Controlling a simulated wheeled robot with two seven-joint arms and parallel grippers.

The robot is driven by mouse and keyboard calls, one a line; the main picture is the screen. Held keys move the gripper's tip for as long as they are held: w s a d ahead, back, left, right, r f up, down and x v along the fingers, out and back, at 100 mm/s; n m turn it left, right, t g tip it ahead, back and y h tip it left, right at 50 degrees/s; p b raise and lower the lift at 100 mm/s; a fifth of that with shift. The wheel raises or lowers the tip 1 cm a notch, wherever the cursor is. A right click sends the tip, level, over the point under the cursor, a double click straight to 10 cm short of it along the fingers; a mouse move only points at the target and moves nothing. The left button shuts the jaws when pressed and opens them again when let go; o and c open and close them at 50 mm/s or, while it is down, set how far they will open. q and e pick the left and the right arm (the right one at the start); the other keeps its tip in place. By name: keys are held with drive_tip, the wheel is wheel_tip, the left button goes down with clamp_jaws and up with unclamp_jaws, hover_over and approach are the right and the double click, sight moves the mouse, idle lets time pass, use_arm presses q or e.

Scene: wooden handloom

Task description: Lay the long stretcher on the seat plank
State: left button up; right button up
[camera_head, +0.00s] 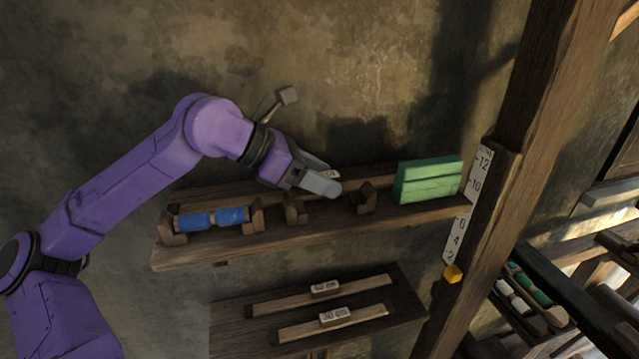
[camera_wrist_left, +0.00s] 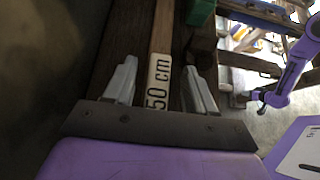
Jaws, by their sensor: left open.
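A pale wooden bar with a white "50 cm" label (camera_wrist_left: 161,38) runs between the two fingers of my left gripper (camera_wrist_left: 160,86) in the left wrist view. The fingers are open, one on each side of the bar, with a gap to it on both sides. In the head view my left gripper (camera_head: 322,180) is over the back of the upper shelf (camera_head: 300,238) and hides part of the bar. Two shorter-looking labelled bars (camera_head: 350,317) lie on the lower board (camera_head: 232,318). I cannot tell which surface is the seat plank.
On the upper shelf, a blue spool (camera_head: 212,218) sits in a wooden holder at left, and a green block (camera_head: 430,180) stands at right. Wooden pegs (camera_head: 364,198) stand between them. A thick post (camera_head: 530,120) with a numbered scale rises at right. The wall is close behind.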

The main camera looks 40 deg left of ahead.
use_arm(q)
drive_tip(key=shift+s, duration=0.15)
drive_tip(key=shift+c, duration=1)
drive_tip(key=shift+w, duration=0.2)
clamp_jaws()
